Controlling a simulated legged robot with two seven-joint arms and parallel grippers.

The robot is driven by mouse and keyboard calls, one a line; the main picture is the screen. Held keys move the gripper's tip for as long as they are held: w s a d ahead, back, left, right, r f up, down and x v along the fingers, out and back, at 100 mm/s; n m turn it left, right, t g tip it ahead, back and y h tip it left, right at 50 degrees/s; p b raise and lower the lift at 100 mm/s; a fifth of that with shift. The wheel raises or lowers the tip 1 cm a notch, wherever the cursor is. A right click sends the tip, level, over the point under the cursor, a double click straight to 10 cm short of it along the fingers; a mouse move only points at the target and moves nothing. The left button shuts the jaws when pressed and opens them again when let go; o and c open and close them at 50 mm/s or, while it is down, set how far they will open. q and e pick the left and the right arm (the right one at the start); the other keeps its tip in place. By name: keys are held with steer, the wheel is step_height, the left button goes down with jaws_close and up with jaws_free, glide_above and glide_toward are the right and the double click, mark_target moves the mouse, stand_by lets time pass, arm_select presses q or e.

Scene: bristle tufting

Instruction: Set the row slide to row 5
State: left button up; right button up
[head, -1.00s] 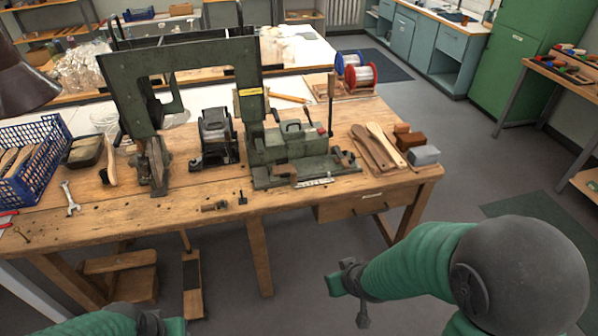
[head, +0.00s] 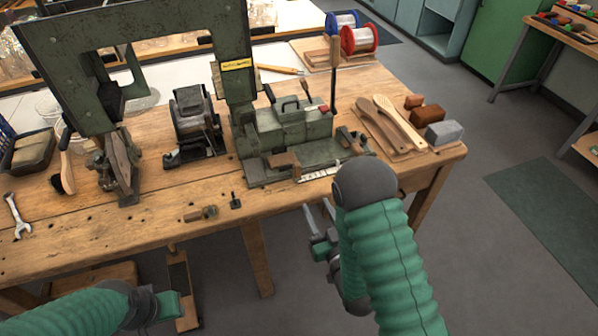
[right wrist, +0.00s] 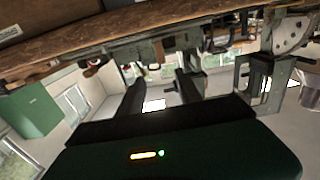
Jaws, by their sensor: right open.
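The green tufting machine (head: 285,128) stands on the wooden bench. Its low front base carries a small wooden block (head: 284,160) and a white marked scale (head: 319,173), which seem to belong to the row slide. The scale's markings are too small to read, so I cannot tell the row. My right gripper (head: 318,222) is open and empty in front of the bench edge, below and apart from the base. Its two spread fingers also show in the right wrist view (right wrist: 161,88). My left gripper (head: 172,308) is low at the front left, its jaw state unclear.
Wooden brush bodies (head: 398,122), brown blocks (head: 425,114) and a grey block (head: 444,133) lie right of the machine. A small wooden-handled tool (head: 203,213) and a dark peg (head: 235,201) are near the front edge.

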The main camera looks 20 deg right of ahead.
mark_target(298, 170)
steer(key=w, duration=1.5)
steer(key=shift+a+p, duration=0.3)
steer(key=shift+a, duration=0.05)
steer(key=shift+c, duration=0.9)
jaws_close()
